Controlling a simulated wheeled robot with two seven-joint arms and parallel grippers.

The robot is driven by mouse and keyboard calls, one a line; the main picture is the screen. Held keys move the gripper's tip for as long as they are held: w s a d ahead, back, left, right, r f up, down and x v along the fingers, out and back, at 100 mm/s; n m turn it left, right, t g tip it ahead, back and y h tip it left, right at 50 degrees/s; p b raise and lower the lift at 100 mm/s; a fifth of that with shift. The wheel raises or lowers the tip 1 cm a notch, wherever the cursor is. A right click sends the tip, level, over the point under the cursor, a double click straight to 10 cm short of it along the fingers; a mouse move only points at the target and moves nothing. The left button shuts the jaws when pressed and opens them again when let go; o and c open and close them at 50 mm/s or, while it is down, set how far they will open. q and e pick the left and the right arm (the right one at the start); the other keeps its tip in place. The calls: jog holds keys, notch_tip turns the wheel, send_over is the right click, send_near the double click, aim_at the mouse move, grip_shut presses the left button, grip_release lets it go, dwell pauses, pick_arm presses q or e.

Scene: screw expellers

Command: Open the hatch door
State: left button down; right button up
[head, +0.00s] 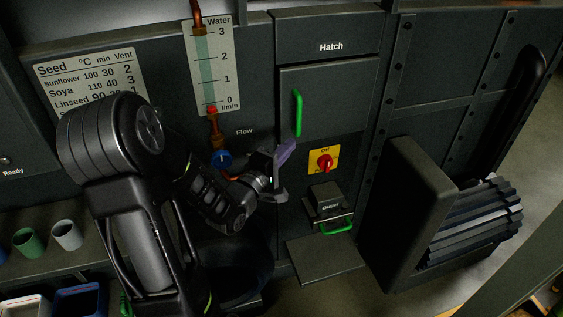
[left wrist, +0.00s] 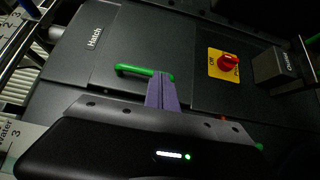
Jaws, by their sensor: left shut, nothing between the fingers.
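The hatch door (head: 335,113) is a dark grey panel under the "Hatch" label, and it sits flush in its frame. Its upright green handle (head: 298,113) is near the door's left edge. My left gripper (head: 288,150) is below and left of the handle in the head view, with its purple fingers shut and empty. In the left wrist view the shut fingers (left wrist: 162,92) overlap one end of the green handle (left wrist: 135,70). I cannot tell whether they touch it. The right gripper is not in view.
Below the door are a red knob on a yellow plate (head: 324,160) and a small box with a green handle (head: 338,227). A blue valve (head: 221,160) is beside my left wrist. A large ribbed motor (head: 472,222) juts out at the right.

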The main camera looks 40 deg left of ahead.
aim_at(298, 135)
pick_arm(q)
jog(key=w, duration=0.6)
jog(key=shift+a+r+p, duration=0.1)
jog(key=shift+a+p, duration=0.25)
jog(key=shift+p, duration=0.05)
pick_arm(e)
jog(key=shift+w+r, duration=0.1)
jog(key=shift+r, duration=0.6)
